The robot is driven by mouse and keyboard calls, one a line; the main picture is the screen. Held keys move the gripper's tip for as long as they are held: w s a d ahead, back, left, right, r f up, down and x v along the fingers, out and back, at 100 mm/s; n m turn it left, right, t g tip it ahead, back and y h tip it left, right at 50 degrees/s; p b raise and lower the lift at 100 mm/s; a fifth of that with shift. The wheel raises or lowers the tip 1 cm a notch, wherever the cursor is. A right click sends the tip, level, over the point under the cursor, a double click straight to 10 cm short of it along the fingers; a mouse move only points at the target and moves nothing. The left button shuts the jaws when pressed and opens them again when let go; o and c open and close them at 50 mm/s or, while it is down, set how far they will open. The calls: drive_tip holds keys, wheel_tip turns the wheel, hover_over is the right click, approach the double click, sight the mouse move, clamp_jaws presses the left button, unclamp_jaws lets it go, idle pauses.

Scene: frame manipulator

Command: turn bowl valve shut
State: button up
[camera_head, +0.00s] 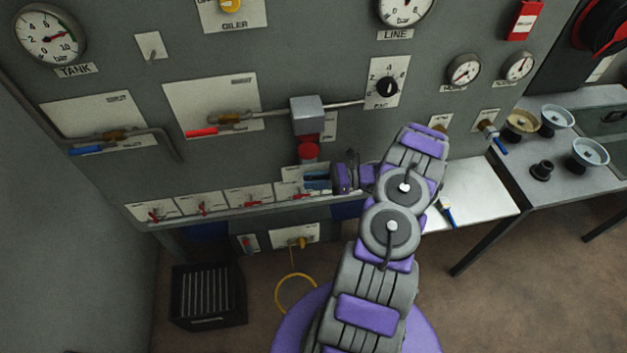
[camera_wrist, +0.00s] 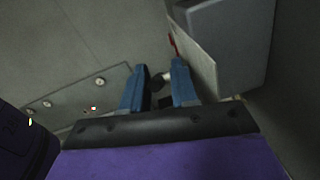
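My gripper (camera_head: 318,181) reaches left across the front of the grey panel, just below a red round part (camera_head: 308,151) under a grey block (camera_head: 307,115). In the wrist view its two blue fingers (camera_wrist: 160,82) stand apart. A small part, dark with a pale piece, shows in the gap between the fingers; I cannot tell whether they touch it. It may be the bowl valve, but no label is readable and my gripper hides that spot in the head view.
A red-handled valve (camera_head: 215,130) and a blue-handled valve (camera_head: 100,145) sit on pipes to the left. Several small red-handled valves (camera_head: 203,207) line the panel below. A metal table (camera_head: 555,125) with bowls stands right. A black crate (camera_head: 207,296) is on the floor.

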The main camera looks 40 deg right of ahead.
drive_tip(key=shift+c, duration=0.3)
clamp_jaws()
drive_tip(key=shift+r, duration=0.15)
drive_tip(key=shift+w+r+g+h+p, duration=0.1)
drive_tip(key=shift+r+g+h+p, duration=0.15)
drive_tip(key=shift+g+h+p, duration=0.6)
drive_tip(key=g+h+p, duration=0.1)
drive_tip(key=h+p, duration=0.1)
drive_tip(key=p, duration=0.1)
drive_tip(key=shift+r, duration=0.1)
drive_tip(key=shift+f+n+g+h+p, duration=0.25)
drive_tip(key=shift+g+h+p, duration=0.5)
drive_tip(key=shift+h+p, duration=0.65)
